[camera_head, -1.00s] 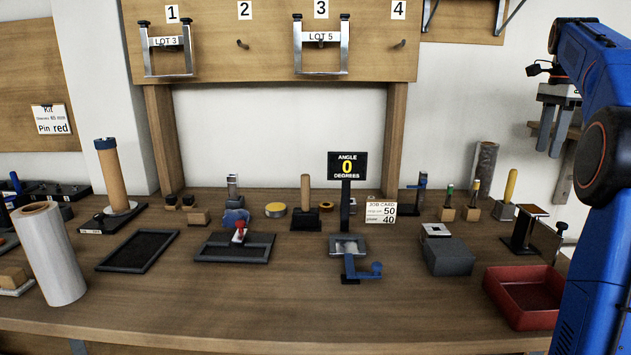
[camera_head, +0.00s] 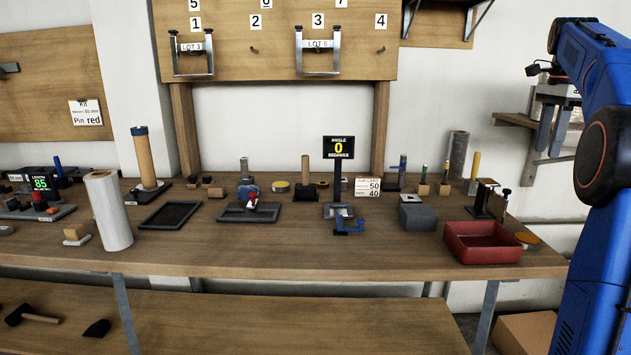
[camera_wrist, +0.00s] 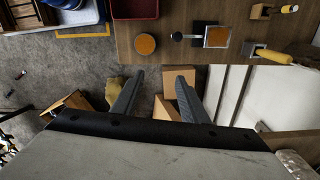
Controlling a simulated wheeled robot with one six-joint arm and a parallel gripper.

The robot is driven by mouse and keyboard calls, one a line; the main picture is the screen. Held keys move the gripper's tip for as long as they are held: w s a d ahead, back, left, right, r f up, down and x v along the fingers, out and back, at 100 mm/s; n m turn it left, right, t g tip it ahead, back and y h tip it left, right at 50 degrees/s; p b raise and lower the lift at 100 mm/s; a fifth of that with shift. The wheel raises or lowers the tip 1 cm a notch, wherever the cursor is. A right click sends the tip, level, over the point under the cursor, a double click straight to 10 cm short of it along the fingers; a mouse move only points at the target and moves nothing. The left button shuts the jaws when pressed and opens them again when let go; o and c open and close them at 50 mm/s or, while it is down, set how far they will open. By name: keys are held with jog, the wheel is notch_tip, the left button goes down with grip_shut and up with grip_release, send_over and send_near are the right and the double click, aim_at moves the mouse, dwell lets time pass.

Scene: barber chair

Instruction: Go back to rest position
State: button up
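My gripper (camera_head: 551,138) hangs at the right of the head view, its two grey fingers pointing down, right of the workbench (camera_head: 400,258). In the wrist view my gripper (camera_wrist: 162,77) is open, with a clear gap between the fingers and nothing held. Below it there are grey floor and cardboard boxes. My blue arm fills the right edge of the head view.
A red tray (camera_head: 483,257) and an orange disc (camera_head: 527,238) lie near the bench's right end. A white roll (camera_head: 108,210) stands at left. A lower shelf (camera_head: 300,322) holds a mallet (camera_head: 30,316). A wall shelf (camera_head: 520,120) is behind my gripper.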

jog(key=s+a+f+n+t, duration=0.1)
jog(key=s+a+f+n, duration=0.5)
jog(key=a, duration=0.5)
jog(key=s+a+f+n+t, duration=0.1)
jog(key=s+a+f+n, duration=0.3)
jog(key=s+a, duration=0.6)
jog(key=s+a+f+n+t, duration=0.1)
jog(key=s+a+f+n, duration=0.4)
jog(key=s+f, duration=0.3)
jog(key=s+a+f+n+t, duration=0.1)
jog(key=s+a+f+n, duration=0.4)
jog(key=f, duration=0.8)
jog(key=s+a, duration=0.2)
jog(key=s, duration=0.2)
jog(key=shift+s+t, duration=0.3)
jog(key=shift+t, duration=0.1)
